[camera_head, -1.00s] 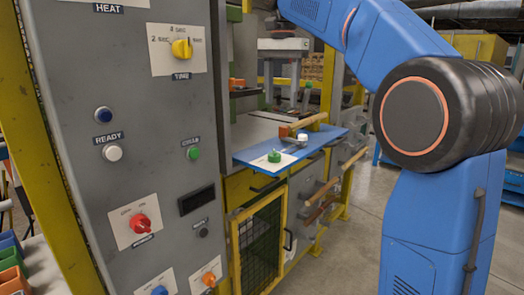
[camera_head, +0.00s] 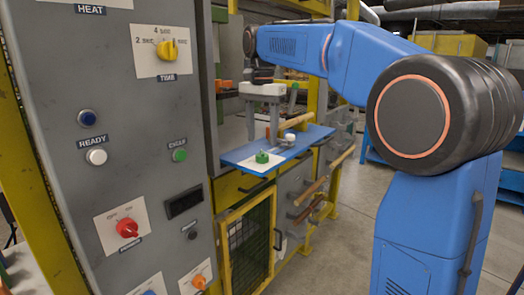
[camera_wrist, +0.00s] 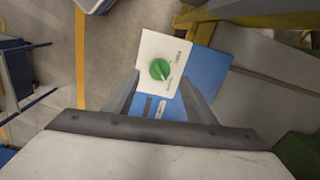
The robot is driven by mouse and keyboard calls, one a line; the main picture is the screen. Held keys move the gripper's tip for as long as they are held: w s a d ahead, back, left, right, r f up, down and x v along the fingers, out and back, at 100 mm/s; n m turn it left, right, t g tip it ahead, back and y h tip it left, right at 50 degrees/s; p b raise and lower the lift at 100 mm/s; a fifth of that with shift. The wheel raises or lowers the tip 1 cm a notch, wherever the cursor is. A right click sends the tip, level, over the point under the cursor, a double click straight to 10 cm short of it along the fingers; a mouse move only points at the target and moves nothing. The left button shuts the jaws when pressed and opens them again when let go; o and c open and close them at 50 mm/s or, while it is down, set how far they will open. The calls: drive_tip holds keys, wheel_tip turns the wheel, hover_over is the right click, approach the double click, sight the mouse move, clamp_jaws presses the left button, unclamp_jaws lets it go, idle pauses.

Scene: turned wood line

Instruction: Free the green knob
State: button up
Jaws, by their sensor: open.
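The green knob (camera_head: 262,157) sits on a white plate at the near end of a blue board (camera_head: 240,163). In the wrist view, the round green knob (camera_wrist: 160,69) has a pale pointer line, and its white plate (camera_wrist: 150,45) carries small print. My gripper (camera_head: 263,137) points down above the board, its two fingers apart and empty. In the wrist view, the fingers of my gripper (camera_wrist: 158,84) spread to either side below the knob in the picture, not touching it. Whether anything holds the knob is not clear.
The grey control panel (camera_head: 140,95) stands at left, with a green cycle button (camera_head: 180,155) and a red knob (camera_head: 127,228). A wooden roller (camera_head: 297,121) and a small pale-capped part (camera_head: 289,138) are on the board behind the knob. A yellow mesh guard (camera_head: 249,240) is below.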

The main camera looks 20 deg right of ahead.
sight(262, 151)
drive_tip(key=shift+f, duration=2.7)
drive_tip(key=c, duration=1.1)
drive_tip(key=shift+o, duration=0.3)
